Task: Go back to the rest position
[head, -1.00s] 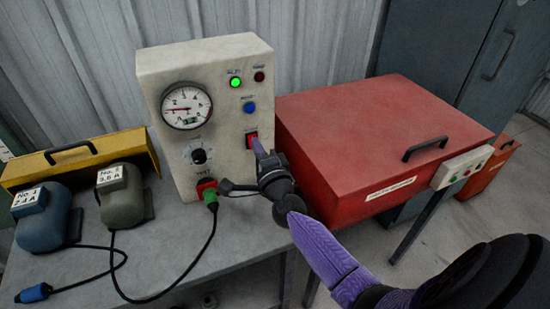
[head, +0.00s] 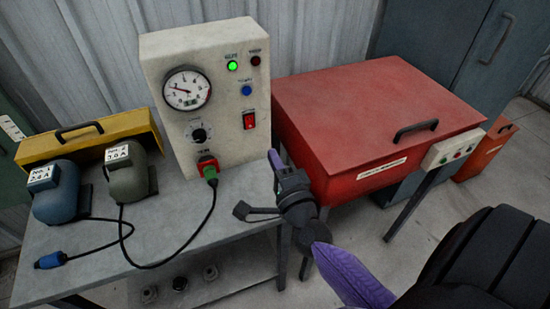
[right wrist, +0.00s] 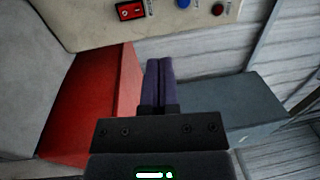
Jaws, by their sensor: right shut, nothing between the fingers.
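My right gripper (head: 273,158) is shut and empty, its purple fingers pointing up in front of the gap between the test box and the red cabinet. In the right wrist view its fingers (right wrist: 158,75) lie together with nothing between them. The cream test box (head: 225,115) stands on the grey bench, with a red rocker switch (head: 249,120), a dial gauge (head: 183,88) and a lit green lamp (head: 232,66). The switch also shows in the right wrist view (right wrist: 130,11), apart from the fingers. My left gripper is not in view.
The red cabinet (head: 370,110) is close to the right gripper. A green plug (head: 210,172) sits in the box's socket, its black cable running to the grey-green motor (head: 128,178). A blue motor (head: 54,195) and a yellow toolbox (head: 90,140) stand left. The bench front (head: 180,225) is mostly clear.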

